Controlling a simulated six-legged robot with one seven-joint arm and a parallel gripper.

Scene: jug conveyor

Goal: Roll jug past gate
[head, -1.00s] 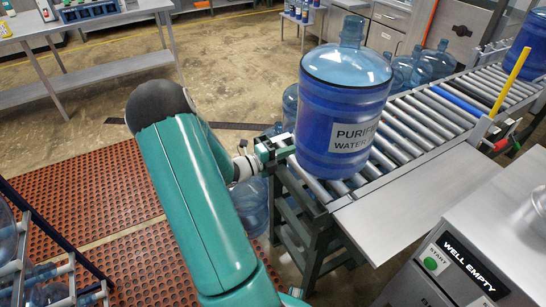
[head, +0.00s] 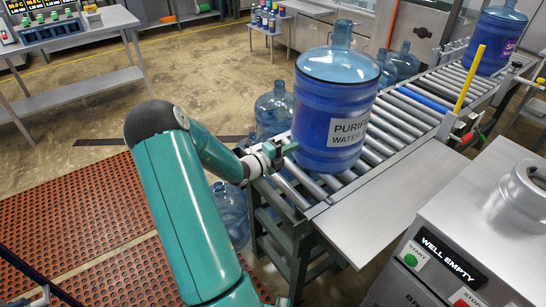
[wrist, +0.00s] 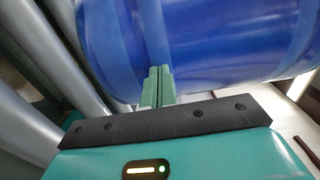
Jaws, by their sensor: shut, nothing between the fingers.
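The blue water jug (head: 328,120) labelled "PURIFIED WATER" stands upright on the conveyor rollers (head: 296,188) near the close end in the head view. My gripper (head: 290,149) is at the jug's lower left side. In the wrist view its fingers (wrist: 158,85) are together with nothing between them, their tips at the jug's blue wall (wrist: 215,45). They look in contact or very close. A yellow upright bar (head: 470,78) stands at the conveyor's right edge, farther along; I cannot tell whether it is the gate.
Another jug (head: 497,38) stands far along the conveyor. Clear jugs (head: 273,110) stand behind the conveyor. A metal side plate (head: 365,210) and a "WELL EMPTY" control box (head: 440,255) are at the front right.

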